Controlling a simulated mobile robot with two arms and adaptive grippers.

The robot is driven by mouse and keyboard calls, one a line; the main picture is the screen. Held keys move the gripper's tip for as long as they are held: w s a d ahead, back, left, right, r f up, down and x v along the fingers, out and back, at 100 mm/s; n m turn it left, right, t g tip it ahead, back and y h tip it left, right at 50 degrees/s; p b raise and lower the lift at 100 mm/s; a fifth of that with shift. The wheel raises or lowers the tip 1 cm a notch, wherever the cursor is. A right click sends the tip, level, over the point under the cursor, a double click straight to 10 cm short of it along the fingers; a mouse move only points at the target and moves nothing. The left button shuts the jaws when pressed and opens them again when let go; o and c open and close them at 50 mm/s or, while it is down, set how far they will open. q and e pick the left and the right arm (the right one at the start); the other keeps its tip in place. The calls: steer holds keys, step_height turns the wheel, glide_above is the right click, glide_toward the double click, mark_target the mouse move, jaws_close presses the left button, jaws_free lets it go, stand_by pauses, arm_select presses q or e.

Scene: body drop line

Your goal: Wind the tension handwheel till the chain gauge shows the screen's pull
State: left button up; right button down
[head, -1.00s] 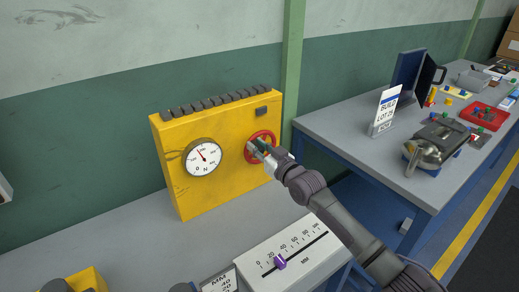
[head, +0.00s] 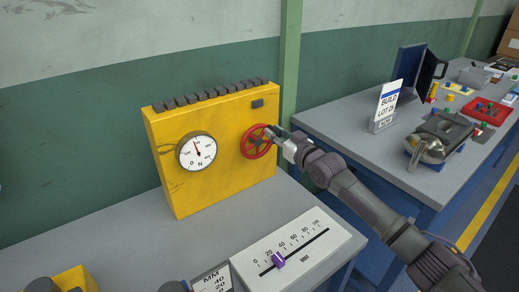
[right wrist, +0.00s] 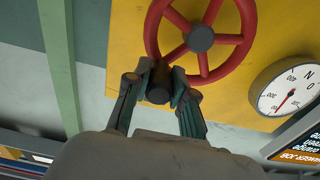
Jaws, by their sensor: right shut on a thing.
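The red handwheel (head: 257,142) is on the front of a yellow box (head: 215,190). The chain gauge (head: 197,152), a round white dial marked N, is left of it; its needle points up and slightly left. My right gripper (head: 277,133) is at the wheel's upper right. In the right wrist view its fingers (right wrist: 160,88) are shut on the wheel's dark crank knob (right wrist: 158,85), at the rim of the red wheel (right wrist: 200,38). My left gripper is out of view.
A white slider panel (head: 300,250) with a purple slider (head: 278,260) lies in front of the box. A second bench (head: 340,125) at right bears a build sign (head: 386,105), a metal vessel (head: 430,147) and a red tray (head: 487,111).

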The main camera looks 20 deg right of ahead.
steer(key=shift+s+a+f, duration=0.1)
steer(key=shift+a+f, duration=0.25)
steer(key=shift+f, duration=0.25)
steer(key=shift+f+b, duration=0.3)
steer(key=shift+b, duration=0.1)
steer(key=f+b, duration=0.1)
steer(key=d+f+b, duration=0.1)
steer(key=f+b, duration=0.1)
steer(key=b, duration=0.1)
steer(key=shift+w+d+y, duration=0.25)
steer(key=shift+w+y, duration=0.05)
steer(key=shift+w, duration=0.05)
steer(key=c, duration=1.2)
jaws_free()
steer(key=shift+r, duration=0.2)
steer(key=shift+o, duration=0.8)
steer(key=shift+a+r, duration=0.2)
steer(key=shift+a, duration=0.05)
steer(key=shift+d, duration=0.15)
